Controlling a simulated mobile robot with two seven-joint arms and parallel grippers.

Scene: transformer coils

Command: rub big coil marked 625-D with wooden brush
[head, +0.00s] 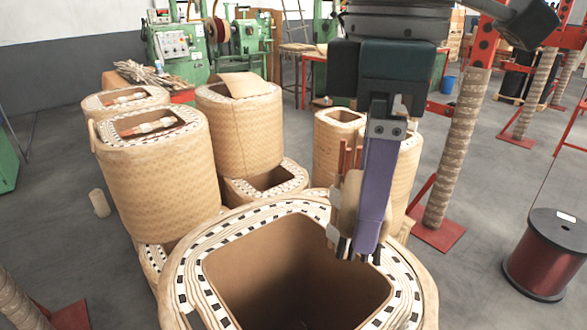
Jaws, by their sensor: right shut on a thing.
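A big tan coil (182,266) stands in the near middle of the head view, with a wide opening and black-and-white spacers around its top rim. I cannot read a 625-D mark on it or on the other coils. My right gripper (354,238) reaches down from the top over the far right part of this coil's rim. It is shut on a tan wooden brush (347,205), which is partly hidden by the purple-grey finger. The brush's dark lower end is close to the rim; I cannot tell if they touch. My left gripper is not in view.
Other tan coils stand behind and left: a tall one (155,175), one with a sheet on top (240,130), and smaller ones. A dark red wire spool (547,255) stands on the floor at right. A wrapped post (455,150) stands behind the gripper.

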